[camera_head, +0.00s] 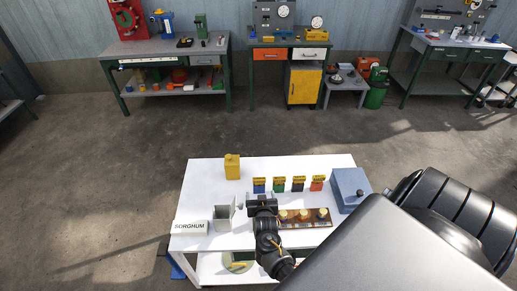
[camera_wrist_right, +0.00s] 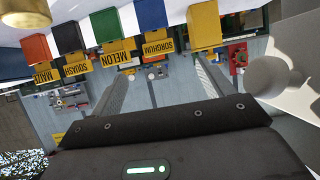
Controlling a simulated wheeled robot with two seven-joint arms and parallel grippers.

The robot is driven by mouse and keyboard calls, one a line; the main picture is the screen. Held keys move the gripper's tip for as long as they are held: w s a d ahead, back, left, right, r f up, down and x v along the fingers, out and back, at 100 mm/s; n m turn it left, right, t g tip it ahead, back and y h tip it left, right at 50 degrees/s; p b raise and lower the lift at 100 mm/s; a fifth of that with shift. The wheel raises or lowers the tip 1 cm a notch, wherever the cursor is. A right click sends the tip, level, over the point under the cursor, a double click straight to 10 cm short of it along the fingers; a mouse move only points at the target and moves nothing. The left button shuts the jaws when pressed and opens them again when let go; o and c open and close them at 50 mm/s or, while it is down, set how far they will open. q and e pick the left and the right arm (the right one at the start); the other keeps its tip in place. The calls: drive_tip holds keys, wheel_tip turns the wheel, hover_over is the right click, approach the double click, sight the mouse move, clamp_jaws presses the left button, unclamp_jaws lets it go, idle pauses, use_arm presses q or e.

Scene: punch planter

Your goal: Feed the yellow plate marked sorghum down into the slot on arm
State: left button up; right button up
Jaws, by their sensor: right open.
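The yellow sorghum plate (camera_head: 259,181) stands on a blue block at the left end of a row of labelled yellow plates. In the wrist view, which shows the row upside down, its label reads SORGHUM (camera_wrist_right: 159,41). My right gripper (camera_head: 262,199) is in front of the plate, on the near side of the row. Its two fingers are apart with nothing between them (camera_wrist_right: 160,88). A grey open-topped device (camera_head: 225,217) stands left of the gripper, with a pale rounded part beside it. I cannot make out the arm's slot. My left gripper is out of view.
The maize (camera_wrist_right: 45,73), squash (camera_wrist_right: 75,69) and melon (camera_wrist_right: 113,55) plates stand beside sorghum. A brown board (camera_head: 319,223) with brass knobs lies near the gripper.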

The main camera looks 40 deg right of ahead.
sight(259, 181)
drive_tip(key=shift+w+d+f+h, duration=0.1)
drive_tip(key=shift+w+d+h, duration=0.1)
drive_tip(key=shift+h, duration=0.2)
drive_tip(key=b+x, duration=0.4)
drive_tip(key=x, duration=0.1)
drive_tip(key=shift+w+f+b, duration=0.25)
drive_tip(key=shift+b, duration=0.05)
drive_tip(key=shift+w+d+r, duration=0.1)
drive_tip(key=shift+d, duration=0.05)
drive_tip(key=b+x, duration=0.4)
drive_tip(key=shift+f, duration=0.3)
drive_tip(key=shift+w+d+b, duration=0.15)
drive_tip(key=shift+w+b, duration=0.2)
drive_tip(key=shift+r, duration=0.15)
drive_tip(key=c, duration=1.1)
drive_tip(key=shift+o, duration=0.2)
